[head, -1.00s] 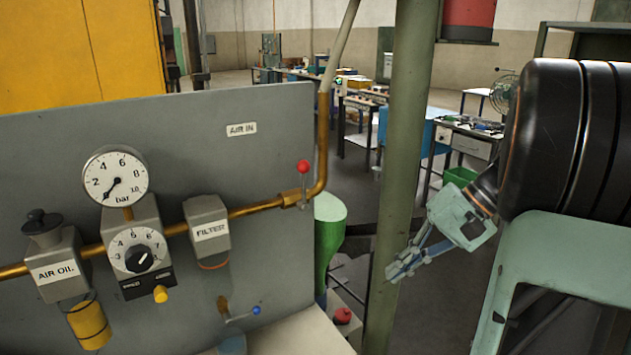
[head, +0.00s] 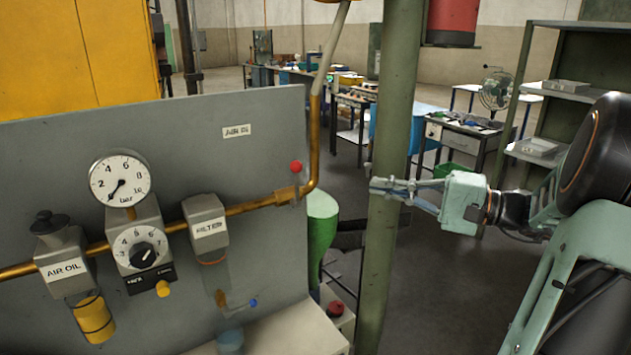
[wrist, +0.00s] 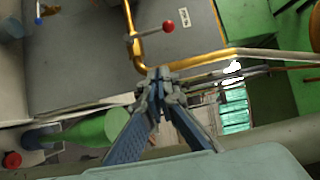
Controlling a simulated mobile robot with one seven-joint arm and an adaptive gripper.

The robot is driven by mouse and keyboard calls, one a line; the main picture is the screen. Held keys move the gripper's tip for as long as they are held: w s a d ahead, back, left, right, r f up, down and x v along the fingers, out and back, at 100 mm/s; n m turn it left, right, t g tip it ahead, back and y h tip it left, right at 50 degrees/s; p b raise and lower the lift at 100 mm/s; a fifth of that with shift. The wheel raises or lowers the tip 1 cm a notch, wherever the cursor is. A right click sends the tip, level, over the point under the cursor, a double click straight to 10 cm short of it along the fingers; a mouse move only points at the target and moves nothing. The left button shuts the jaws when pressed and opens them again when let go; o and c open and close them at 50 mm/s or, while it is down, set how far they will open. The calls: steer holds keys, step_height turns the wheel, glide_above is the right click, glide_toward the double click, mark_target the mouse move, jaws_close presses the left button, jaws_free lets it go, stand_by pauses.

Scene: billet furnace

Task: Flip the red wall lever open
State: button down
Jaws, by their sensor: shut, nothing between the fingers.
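The red wall lever (head: 296,168) is a red ball on a short stem, on the brass pipe by the AIR IN label at the right edge of the grey panel. It also shows in the wrist view, where the red ball (wrist: 168,26) is above my fingertips. My gripper (head: 374,186) is to the right of the lever in the head view, pointing left, with its tips in front of the green post. In the wrist view my gripper (wrist: 158,75) has its fingertips together with nothing between them, apart from the lever.
A green post (head: 392,100) stands beside the panel (head: 60,150). The panel carries a pressure gauge (head: 120,180), a regulator dial (head: 140,247), a filter unit (head: 207,222) and a blue-tipped lever (head: 253,302). A green rounded body (head: 319,232) stands below the red lever.

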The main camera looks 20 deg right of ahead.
steer(key=p, duration=0.2)
glide_toward(297, 184)
steer(key=shift+w+d+x, duration=0.45)
steer(key=shift+w+x, duration=0.1)
steer(key=shift+x, duration=2.7)
steer(key=shift+r, duration=0.35)
